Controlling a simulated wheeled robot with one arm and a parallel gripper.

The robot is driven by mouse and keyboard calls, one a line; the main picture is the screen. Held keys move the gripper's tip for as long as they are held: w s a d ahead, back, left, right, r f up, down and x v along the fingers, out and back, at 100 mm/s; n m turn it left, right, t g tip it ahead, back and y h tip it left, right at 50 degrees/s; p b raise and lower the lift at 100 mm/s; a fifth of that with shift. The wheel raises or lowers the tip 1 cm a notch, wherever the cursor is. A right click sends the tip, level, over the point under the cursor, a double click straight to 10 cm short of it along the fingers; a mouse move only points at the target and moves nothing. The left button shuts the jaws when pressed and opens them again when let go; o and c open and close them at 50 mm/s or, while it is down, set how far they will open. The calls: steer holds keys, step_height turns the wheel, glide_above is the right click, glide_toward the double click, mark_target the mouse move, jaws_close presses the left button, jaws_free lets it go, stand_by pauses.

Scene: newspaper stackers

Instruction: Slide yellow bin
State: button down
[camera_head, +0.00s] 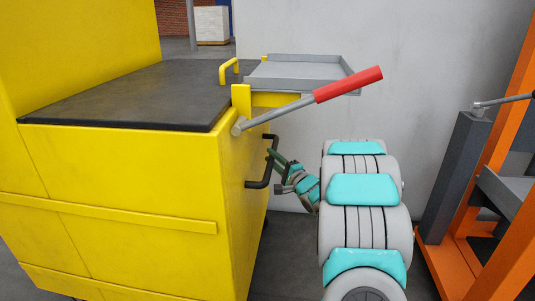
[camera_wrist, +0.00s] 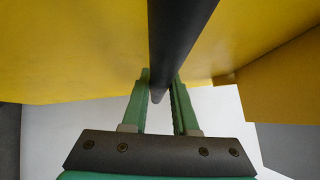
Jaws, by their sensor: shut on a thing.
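The yellow bin (camera_head: 130,195) fills the left half of the head view, with a dark top (camera_head: 130,90). A black bar handle (camera_head: 258,184) is fixed to its right side. My gripper (camera_head: 274,158) reaches the handle from the right. In the wrist view the black handle (camera_wrist: 178,40) runs from the top edge down between the two green fingers of my gripper (camera_wrist: 160,88). The fingers are shut on the handle. The yellow bin's side (camera_wrist: 70,50) fills the area behind it. The exact finger contact is partly hidden by the handle.
A lever with a red grip (camera_head: 348,84) sticks out to the right above my arm. A grey tray (camera_head: 300,70) sits behind it. An orange frame (camera_head: 500,170) with a dark grey post (camera_head: 452,170) stands at the right. A pale wall (camera_head: 400,60) is behind.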

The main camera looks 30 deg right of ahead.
steer(key=shift+a, duration=0.1)
steer(key=c, duration=0.7)
jaws_free()
steer(key=shift+w+a, duration=0.1)
steer(key=shift+w, duration=0.05)
steer(key=s, duration=0.5)
steer(key=s+d+f, duration=0.1)
steer(key=s, duration=0.1)
steer(key=shift+s+f, duration=0.1)
steer(key=shift+s, duration=0.2)
steer(key=shift+d, duration=0.1)
